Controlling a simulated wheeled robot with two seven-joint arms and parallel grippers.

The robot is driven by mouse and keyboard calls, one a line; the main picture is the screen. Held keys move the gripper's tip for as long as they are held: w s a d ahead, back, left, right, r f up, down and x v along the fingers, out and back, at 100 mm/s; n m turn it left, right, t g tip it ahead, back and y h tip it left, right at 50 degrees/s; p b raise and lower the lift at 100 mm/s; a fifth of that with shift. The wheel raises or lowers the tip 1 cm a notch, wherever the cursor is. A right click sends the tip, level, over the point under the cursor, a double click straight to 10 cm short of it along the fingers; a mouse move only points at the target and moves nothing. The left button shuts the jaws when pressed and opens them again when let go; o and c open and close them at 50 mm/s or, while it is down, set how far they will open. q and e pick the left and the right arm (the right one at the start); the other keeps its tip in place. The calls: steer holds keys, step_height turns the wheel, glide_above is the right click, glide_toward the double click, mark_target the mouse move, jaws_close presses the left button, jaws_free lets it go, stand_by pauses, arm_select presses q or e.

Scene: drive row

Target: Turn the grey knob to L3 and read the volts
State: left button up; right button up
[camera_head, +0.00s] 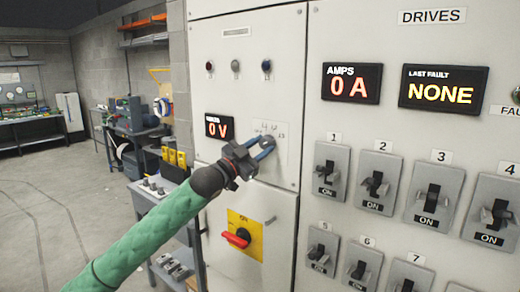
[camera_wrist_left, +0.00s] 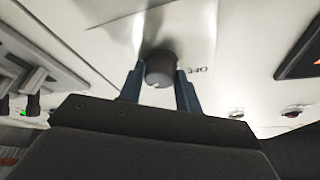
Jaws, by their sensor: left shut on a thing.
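The grey knob (camera_wrist_left: 160,68) is on the pale cabinet face. In the left wrist view it sits between the two blue fingers of my left gripper (camera_wrist_left: 160,88), which is shut on it. In the head view the gripper (camera_head: 261,148) reaches the knob's label plate (camera_head: 281,140), and the knob is mostly hidden by the fingers. Small position marks show around it; I cannot read which one it points to. My right gripper is not in view.
Right of the knob, the drives panel has an amps display (camera_head: 351,83) reading 0 A, a last fault display (camera_head: 442,88) reading NONE, and several switches (camera_head: 376,183) at ON. A red handle (camera_head: 237,239) on a yellow plate (camera_head: 246,226) is below my gripper. Open floor lies left.

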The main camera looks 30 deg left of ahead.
arm_select(q)
steer(key=shift+a+r, duration=0.1)
steer(key=shift+r, duration=0.1)
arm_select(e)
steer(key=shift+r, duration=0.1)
arm_select(q)
steer(key=o, duration=0.7)
steer(key=shift+o, duration=1.3)
steer(key=shift+w+f, duration=0.15)
steer(key=shift+f, duration=0.1)
steer(key=shift+s+f, duration=0.1)
steer(key=shift+s, duration=0.2)
steer(key=b+v, duration=0.3)
steer(key=v, duration=0.4)
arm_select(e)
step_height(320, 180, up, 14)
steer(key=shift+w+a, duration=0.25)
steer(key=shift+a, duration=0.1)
